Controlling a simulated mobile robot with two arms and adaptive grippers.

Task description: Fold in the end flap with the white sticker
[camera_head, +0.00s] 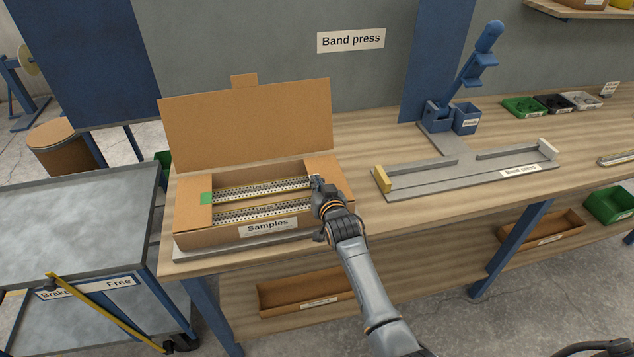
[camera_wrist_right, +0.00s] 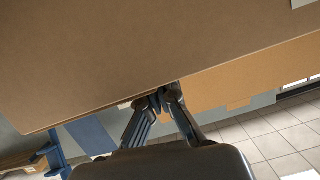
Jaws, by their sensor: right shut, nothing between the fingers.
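The open cardboard box (camera_head: 222,236), labelled Samples, stands on the workbench with its lid (camera_head: 245,125) raised at the back. At its right end a brown end flap (camera_head: 324,165) appears to lie inward over the contents. A small white patch shows at its inner edge by my fingers, mostly hidden. The left end flap (camera_head: 192,206) with a green sticker (camera_head: 206,198) lies inward. My right gripper (camera_head: 316,184) is shut and empty at the right end flap; contact is unclear. The right wrist view shows its closed fingers (camera_wrist_right: 160,101) beneath a large cardboard surface (camera_wrist_right: 130,55).
Perforated strips (camera_head: 262,188) lie in the box. To its right is the grey band press (camera_head: 450,177) with a blue stand (camera_head: 440,117) behind. A cart (camera_head: 75,225) stands left. Bare bench top (camera_head: 395,215) lies right of the box.

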